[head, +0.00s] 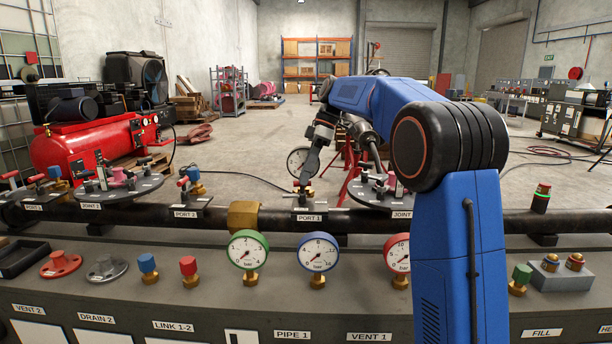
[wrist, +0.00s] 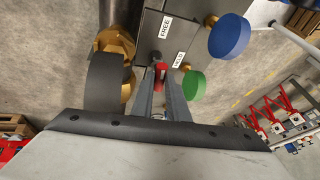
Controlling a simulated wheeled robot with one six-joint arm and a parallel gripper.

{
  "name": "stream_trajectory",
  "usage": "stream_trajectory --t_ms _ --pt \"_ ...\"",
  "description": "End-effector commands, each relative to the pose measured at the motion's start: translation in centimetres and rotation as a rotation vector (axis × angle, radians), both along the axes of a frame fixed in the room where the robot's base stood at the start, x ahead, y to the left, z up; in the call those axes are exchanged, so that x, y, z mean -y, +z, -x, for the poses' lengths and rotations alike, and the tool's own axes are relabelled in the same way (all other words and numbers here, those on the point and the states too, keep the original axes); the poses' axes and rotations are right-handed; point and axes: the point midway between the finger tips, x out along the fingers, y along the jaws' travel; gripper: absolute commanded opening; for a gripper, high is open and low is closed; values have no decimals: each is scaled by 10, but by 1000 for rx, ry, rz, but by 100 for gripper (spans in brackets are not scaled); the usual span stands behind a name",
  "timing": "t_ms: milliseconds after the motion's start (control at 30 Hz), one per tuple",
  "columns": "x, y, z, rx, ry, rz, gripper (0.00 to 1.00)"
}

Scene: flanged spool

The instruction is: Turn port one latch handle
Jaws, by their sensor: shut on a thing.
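My gripper (head: 303,183) reaches down to the pipe just above the PORT 1 label (head: 309,217) in the head view. In the wrist view my gripper's two fingers (wrist: 161,88) are shut on a small red handle (wrist: 160,72), the port one latch handle. The fingers lie on either side of it. The handle's lower part and the latch behind it are mostly hidden by the fingers. In the head view the gripper covers most of the handle, so its turn angle cannot be told.
A brass collar (head: 243,216) sits on the pipe left of port one. Green-rimmed (head: 248,250), blue-rimmed (head: 318,253) and red-rimmed gauges (head: 398,252) stand in front. A round joint plate (head: 379,197) is close on the right. PORT 2 fittings (head: 190,186) stand further left.

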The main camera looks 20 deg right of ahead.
Motion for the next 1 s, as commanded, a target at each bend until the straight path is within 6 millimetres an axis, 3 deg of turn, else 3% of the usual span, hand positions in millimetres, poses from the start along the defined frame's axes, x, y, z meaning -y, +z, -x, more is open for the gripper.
stream_trajectory --t_ms 567,600,667,1000 --pt "1 0 -1 1 33 2 0" --pt "1 0 -1 1 33 2 19" --pt "0 0 -1 1 33 1 32" --pt "0 1 -1 1 33 1 32"
